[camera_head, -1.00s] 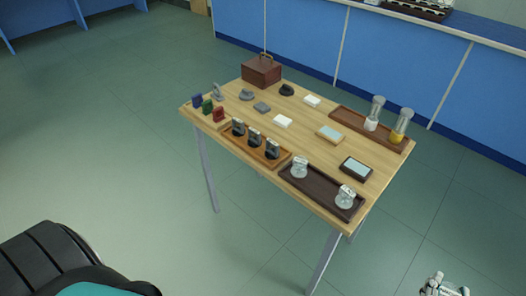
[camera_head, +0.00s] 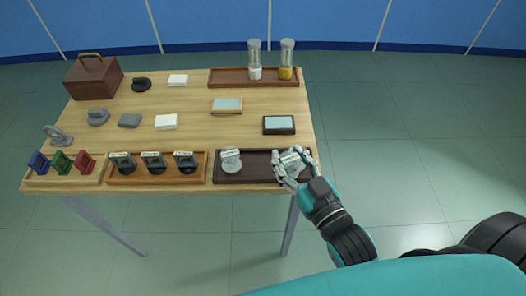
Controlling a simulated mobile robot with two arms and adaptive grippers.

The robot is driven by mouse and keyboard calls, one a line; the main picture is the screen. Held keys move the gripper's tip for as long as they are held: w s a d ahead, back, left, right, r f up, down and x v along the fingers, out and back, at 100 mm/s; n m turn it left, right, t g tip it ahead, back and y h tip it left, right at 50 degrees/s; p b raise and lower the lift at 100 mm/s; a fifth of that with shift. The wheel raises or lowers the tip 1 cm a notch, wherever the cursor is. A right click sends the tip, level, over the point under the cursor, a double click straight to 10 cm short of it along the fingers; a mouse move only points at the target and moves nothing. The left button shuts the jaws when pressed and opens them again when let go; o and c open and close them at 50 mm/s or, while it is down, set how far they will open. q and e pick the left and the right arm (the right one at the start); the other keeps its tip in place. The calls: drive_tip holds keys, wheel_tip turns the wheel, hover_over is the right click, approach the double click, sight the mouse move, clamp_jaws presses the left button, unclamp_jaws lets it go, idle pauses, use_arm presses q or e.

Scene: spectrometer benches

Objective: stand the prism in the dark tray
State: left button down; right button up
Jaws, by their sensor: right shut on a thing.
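The dark tray (camera_head: 262,168) is at the front right of the wooden table. One clear glass piece (camera_head: 231,161) with a pale label stands at its left end. My right gripper (camera_head: 290,168) is at the tray's right end, shut on a second clear glass piece (camera_head: 291,160) with a pale label. The fingers partly hide this piece, so I cannot tell its exact shape or whether it touches the tray floor. I cannot tell from the picture which of the two is the prism. My left gripper is not in view.
An orange-brown tray (camera_head: 111,178) with several dark labelled mounts is just left of the dark tray. A dark-framed pad (camera_head: 279,125) lies behind it. A brown tray (camera_head: 226,83) with two tall glass jars is at the back.

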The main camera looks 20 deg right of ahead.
drive_tip(key=w+a, duration=0.1)
drive_tip(key=w, duration=0.1)
drive_tip(key=w+a, duration=0.1)
drive_tip(key=w, duration=0.1)
drive_tip(key=w+a, duration=0.2)
drive_tip(key=shift+w+f, duration=0.25)
drive_tip(key=shift+f, duration=1.85)
drive_tip(key=shift+s+d+f, duration=0.1)
drive_tip(key=shift+f, duration=0.1)
drive_tip(key=o, duration=1)
